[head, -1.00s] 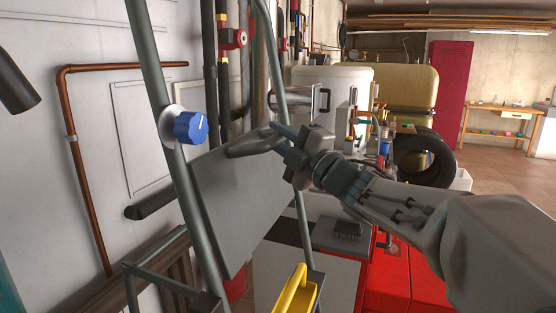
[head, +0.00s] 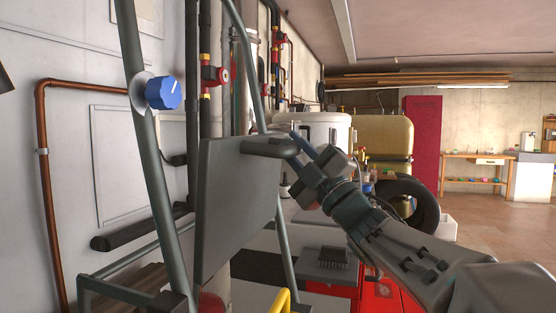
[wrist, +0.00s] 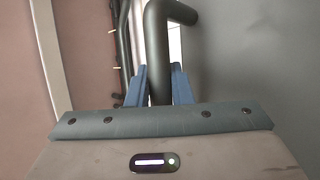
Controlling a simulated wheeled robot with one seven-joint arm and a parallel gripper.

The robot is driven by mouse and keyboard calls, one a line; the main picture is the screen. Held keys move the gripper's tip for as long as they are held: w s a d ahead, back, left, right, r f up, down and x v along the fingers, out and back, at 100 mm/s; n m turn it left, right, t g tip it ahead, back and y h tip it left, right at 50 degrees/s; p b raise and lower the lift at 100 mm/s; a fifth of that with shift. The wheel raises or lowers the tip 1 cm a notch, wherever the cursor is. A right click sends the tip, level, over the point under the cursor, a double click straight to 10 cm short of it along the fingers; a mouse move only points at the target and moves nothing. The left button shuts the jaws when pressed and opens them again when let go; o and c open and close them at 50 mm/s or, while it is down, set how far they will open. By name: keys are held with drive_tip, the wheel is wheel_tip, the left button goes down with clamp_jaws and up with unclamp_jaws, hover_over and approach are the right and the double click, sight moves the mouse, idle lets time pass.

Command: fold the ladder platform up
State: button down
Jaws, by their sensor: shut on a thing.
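The ladder platform (head: 235,205) is a flat grey panel between the ladder's two dark rails, and it stands steeply tilted, nearly upright. A grey bar-like handle (head: 262,147) sticks out at its top right edge. My gripper (head: 296,144) reaches in from the right, its blue fingers shut on that handle. In the wrist view the dark bent handle (wrist: 159,60) passes between the two blue fingers, with the grey panel (wrist: 250,60) filling the right side. The exact contact is partly hidden by the fingers.
Copper pipes (head: 45,200) run up the white wall at left. A white tank (head: 322,132), a yellowish tank (head: 385,140) and a black tyre (head: 412,205) stand behind my arm. Open floor lies at right.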

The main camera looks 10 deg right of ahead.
drive_tip(key=shift+d+f, duration=0.1)
drive_tip(key=shift+f, duration=0.2)
drive_tip(key=c, duration=1.3)
unclamp_jaws()
drive_tip(key=shift+d, duration=0.1)
drive_tip(key=shift+r, duration=0.15)
drive_tip(key=shift+s, duration=0.1)
drive_tip(key=v, duration=1.3)
drive_tip(key=shift+s+f+b, duration=0.2)
drive_tip(key=shift+f+b, duration=0.15)
drive_tip(key=shift+b, duration=0.1)
drive_tip(key=shift+d, duration=0.1)
